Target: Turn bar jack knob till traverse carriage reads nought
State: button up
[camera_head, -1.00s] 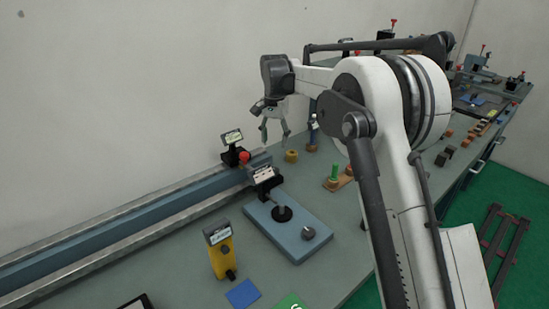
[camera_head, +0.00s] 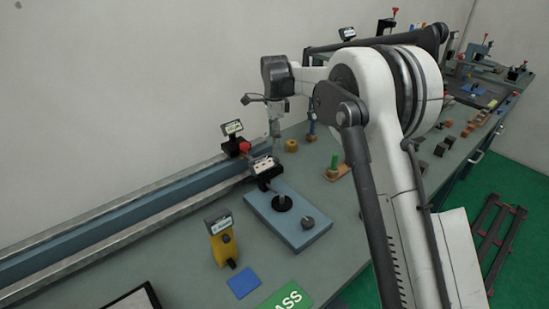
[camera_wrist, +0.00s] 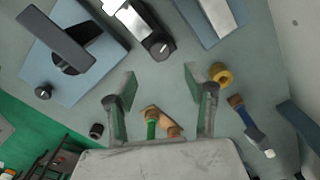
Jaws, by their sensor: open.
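A blue plate (camera_head: 288,222) on the bench carries a dark hub with a bar-like top (camera_head: 282,202) and a smaller dark knob (camera_head: 308,223); the bar also shows in the wrist view (camera_wrist: 55,40). A dark block with a light readout (camera_head: 262,165) stands at the plate's far end, beside the rail; its figures are too small to read. A second readout (camera_head: 232,128) with a red knob (camera_head: 245,148) sits by the rail. I cannot tell which is the traverse carriage. My gripper (camera_wrist: 160,80) is open and empty above the bench, beyond the plate, touching nothing.
A long rail (camera_head: 120,220) runs along the wall. A yellow unit (camera_head: 222,243), a blue square (camera_head: 243,284) and a green mat (camera_head: 288,297) lie nearer. A yellow ring (camera_head: 291,146) and a green peg on a wooden base (camera_head: 335,172) stand near my gripper.

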aim_at(275, 159)
notch_tip(275, 159, down, 9)
jog(key=shift+f+p, duration=0.15)
jog(key=shift+p, duration=0.15)
jog(key=c, duration=1.2)
jog(key=shift+o, duration=0.2)
jog(key=shift+f+n+b, duration=0.1)
jog(key=shift+n+b, duration=0.3)
jog(key=n+b, duration=0.2)
jog(key=shift+n, duration=0.4)
jog(key=n+b, duration=0.2)
jog(key=n, duration=0.2)
jog(key=shift+n+b, duration=0.3)
jog(key=shift+n, duration=0.4)
